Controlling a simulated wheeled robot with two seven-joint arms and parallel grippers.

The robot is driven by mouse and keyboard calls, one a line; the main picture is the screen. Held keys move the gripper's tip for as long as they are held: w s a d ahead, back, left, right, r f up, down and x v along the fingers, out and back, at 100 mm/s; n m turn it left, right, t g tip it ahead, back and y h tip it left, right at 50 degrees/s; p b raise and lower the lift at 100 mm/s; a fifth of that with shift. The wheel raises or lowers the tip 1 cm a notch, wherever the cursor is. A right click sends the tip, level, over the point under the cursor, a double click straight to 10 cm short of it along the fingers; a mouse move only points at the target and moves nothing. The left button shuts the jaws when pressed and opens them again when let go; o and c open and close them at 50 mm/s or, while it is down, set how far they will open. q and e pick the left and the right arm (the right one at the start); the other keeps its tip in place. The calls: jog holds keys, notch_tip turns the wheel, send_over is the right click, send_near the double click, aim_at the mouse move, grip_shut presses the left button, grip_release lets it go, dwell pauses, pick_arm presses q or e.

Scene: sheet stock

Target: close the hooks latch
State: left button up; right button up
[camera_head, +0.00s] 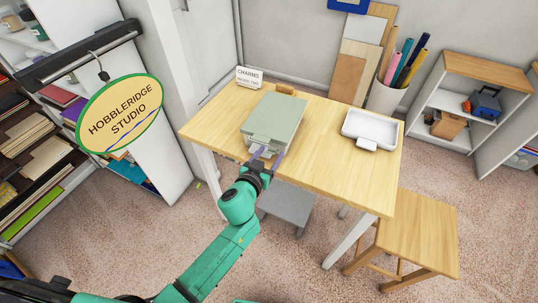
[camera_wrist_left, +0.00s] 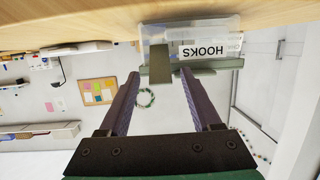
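The hooks box (camera_head: 276,115) sits on the wooden table, with a grey-green lid lying on it. In the left wrist view, which is upside down, its clear wall carries a HOOKS label (camera_wrist_left: 210,50). A grey-green latch flap (camera_wrist_left: 160,67) shows at the lid's front edge beside the label; I cannot tell whether it is fastened. My left gripper (camera_head: 266,155) is at the box's front edge. In the wrist view its two purple fingers (camera_wrist_left: 160,76) are apart, one on each side of the flap, with nothing gripped. My right gripper is not in view.
A white tray (camera_head: 370,127) stands on the table to the right. A CHARING sign (camera_head: 249,77) and a small brown object (camera_head: 286,89) are behind the box. A stool (camera_head: 420,232) stands right of the table. The table's front right is clear.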

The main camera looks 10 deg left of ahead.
pick_arm(q)
jog(key=shift+s, duration=0.1)
jog(key=b+v, duration=0.2)
jog(key=v, duration=1.2)
jog(key=shift+s, duration=0.15)
